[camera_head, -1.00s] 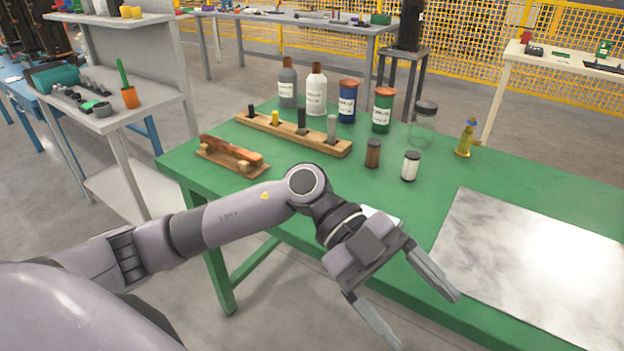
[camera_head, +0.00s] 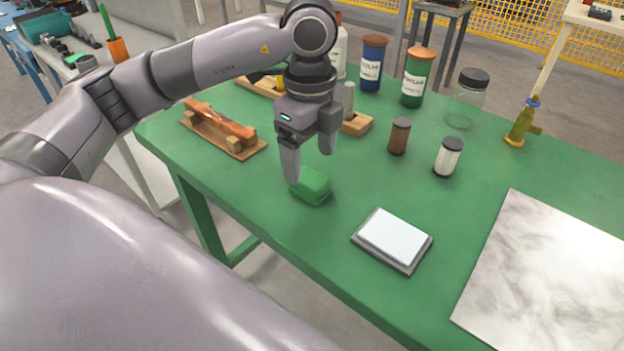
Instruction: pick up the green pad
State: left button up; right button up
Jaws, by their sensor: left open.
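The green pad (camera_head: 312,187) is a small block lying on the green table (camera_head: 420,205), near the table's front edge. My left gripper (camera_head: 311,166) points down over the table with its fingers apart and nothing between them. One finger is at the pad's upper left edge and the other is behind it to the right. I cannot tell whether a finger touches the pad. My right gripper is not in view.
A white-topped grey slab (camera_head: 393,239) lies right of the pad, and a marbled sheet (camera_head: 550,275) farther right. A brown jar (camera_head: 399,136), a white jar (camera_head: 448,157) and bottles stand behind. A wooden stand (camera_head: 222,131) is at left.

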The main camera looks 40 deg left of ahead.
aim_at(310, 177)
pick_arm(q)
notch_tip(310, 177, down, 5)
jog(key=shift+r, duration=0.1)
jog(key=shift+f, duration=0.4)
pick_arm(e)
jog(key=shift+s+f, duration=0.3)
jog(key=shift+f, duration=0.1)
pick_arm(q)
jog(key=shift+c, duration=0.3)
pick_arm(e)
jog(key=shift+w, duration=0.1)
pick_arm(q)
jog(key=c, duration=1.1)
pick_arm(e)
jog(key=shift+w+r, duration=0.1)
pick_arm(q)
jog(key=shift+r, duration=0.1)
